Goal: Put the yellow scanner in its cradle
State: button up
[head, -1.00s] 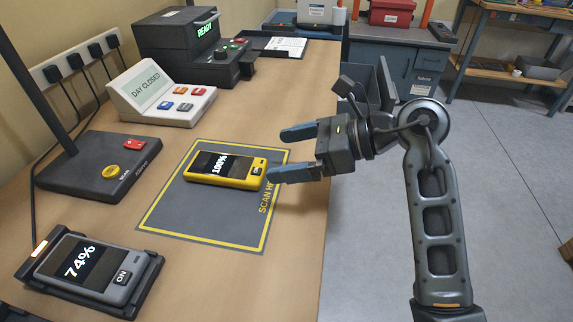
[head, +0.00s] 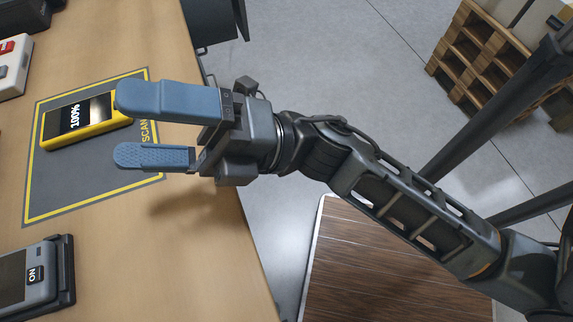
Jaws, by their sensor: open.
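The yellow scanner (head: 88,115) lies flat on the grey scan mat (head: 75,180) with its yellow border, and its screen reads 100%. My gripper (head: 135,128) is open and empty, with its blue fingers pointing left above the mat's right side. The upper finger hides the scanner's right end. I cannot tell how high the fingers are above it. A cradle (head: 66,270) at the lower left of the table is occupied by a grey device (head: 25,278) marked ON, cut off by the picture's edge. No empty cradle is in view.
A white device with buttons (head: 12,68) is partly in view at the upper left. The wooden table (head: 165,240) is clear between the mat and the grey device. Wooden pallets (head: 480,55) stand on the floor at the upper right.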

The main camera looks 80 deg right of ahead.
jog(key=s+d+f+m+g+h, duration=0.2)
jog(key=s+f+m+h, duration=0.3)
jog(key=s+m, duration=0.3)
jog(key=s+d+f+m+g+h, duration=0.3)
jog(key=s+f+m+h, duration=0.3)
jog(key=m, duration=1.1)
notch_tip(320, 180, down, 2)
jog(key=shift+s+d+f+g, duration=0.25)
jog(key=shift+s+g, duration=0.55)
jog(key=shift+s, duration=0.2)
